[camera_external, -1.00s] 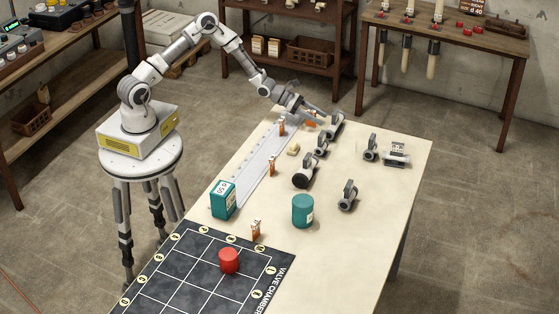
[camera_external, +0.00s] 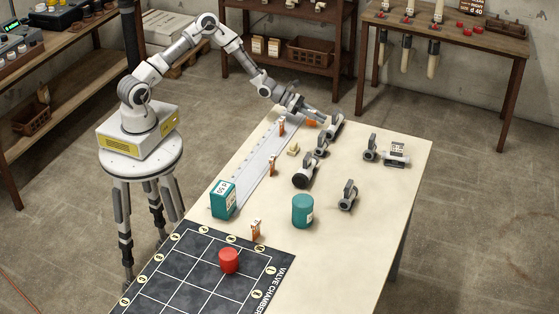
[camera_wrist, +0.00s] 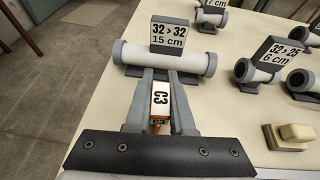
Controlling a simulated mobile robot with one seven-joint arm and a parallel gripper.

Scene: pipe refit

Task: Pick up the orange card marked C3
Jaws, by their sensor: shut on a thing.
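The card marked C3 (camera_wrist: 160,98) is between the two fingers of my gripper (camera_wrist: 160,82) in the wrist view. Its white face with the black C3 shows, with orange at its lower end. My gripper (camera_external: 322,119) is shut on it, at the far end of the table in the external view. An orange patch (camera_external: 311,122) shows just under the gripper there. I cannot tell whether the card is clear of the table. A grey pipe piece (camera_wrist: 190,60) labelled "32 > 32 15 cm" lies just beyond the fingertips.
Other labelled pipe pieces (camera_wrist: 265,68) stand to the right, near a small beige block (camera_wrist: 287,135). Teal containers (camera_external: 303,211), a red cylinder (camera_external: 229,261) and a dark grid mat (camera_external: 185,281) are at the near end.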

